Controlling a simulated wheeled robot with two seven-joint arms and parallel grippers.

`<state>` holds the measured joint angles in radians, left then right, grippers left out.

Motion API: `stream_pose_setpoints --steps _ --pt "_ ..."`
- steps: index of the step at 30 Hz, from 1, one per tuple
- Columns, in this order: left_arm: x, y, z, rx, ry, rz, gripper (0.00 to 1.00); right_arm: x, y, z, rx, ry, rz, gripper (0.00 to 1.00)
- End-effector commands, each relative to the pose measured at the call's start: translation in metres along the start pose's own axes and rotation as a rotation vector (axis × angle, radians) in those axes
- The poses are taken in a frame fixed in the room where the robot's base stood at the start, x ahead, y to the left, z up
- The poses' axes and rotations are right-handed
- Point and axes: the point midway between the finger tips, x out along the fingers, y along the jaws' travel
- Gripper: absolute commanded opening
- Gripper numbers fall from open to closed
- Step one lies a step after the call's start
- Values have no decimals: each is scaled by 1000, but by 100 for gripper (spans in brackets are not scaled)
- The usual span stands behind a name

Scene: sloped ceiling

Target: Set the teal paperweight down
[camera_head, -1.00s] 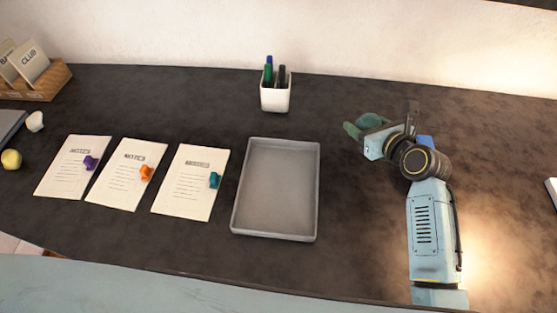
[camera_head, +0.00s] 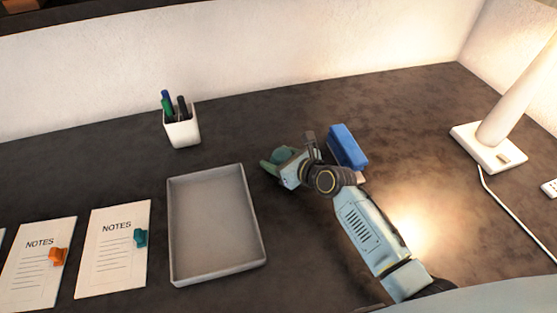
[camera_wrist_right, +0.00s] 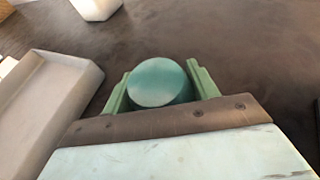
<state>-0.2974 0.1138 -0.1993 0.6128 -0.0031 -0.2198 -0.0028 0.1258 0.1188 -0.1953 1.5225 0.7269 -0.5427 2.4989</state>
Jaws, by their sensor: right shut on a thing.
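The teal paperweight (camera_wrist_right: 158,82) is a rounded, smooth piece held between the two green fingers of my right gripper (camera_wrist_right: 161,88) in the right wrist view. In the head view, my right gripper (camera_head: 277,163) is right of the grey tray, and the paperweight (camera_head: 284,154) shows only in part behind it. I cannot tell from these views how far the paperweight is above the desk. My left gripper is not in view.
A grey tray (camera_head: 260,262) lies left of the gripper. A white pen cup (camera_head: 183,131) stands behind it. A blue block (camera_head: 347,146) is just right of the gripper, and a white lamp (camera_head: 490,146) stands farther right. Notes sheets (camera_head: 112,270) with clips lie at left.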

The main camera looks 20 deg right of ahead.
Motion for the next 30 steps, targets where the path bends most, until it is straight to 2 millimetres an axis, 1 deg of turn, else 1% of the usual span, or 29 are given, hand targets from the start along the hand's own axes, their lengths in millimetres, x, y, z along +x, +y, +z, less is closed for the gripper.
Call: stream_pose_setpoints --steps 1,3,8,9,14,21,24,26,29,30 --pt "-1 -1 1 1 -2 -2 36 0 0 4 -1 -6 -1 24" --pt "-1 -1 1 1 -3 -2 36 0 0 4 0 -6 -1 24" --pt "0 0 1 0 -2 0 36 1 0 1 2 -5 0 24" --pt "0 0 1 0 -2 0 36 1 0 -2 2 -2 1 60" --pt "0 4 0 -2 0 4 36 1 0 -1 1 -2 1 81" --pt "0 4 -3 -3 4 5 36 1 0 -1 0 -2 1 81" --pt "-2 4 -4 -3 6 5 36 -1 0 3 -2 -2 0 81" --pt "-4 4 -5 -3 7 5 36 -7 0 2 0 -1 0 81" --pt "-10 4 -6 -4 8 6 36 -23 1 2 2 0 0 81" --pt "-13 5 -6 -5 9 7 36 -31 0 3 2 0 0 81"
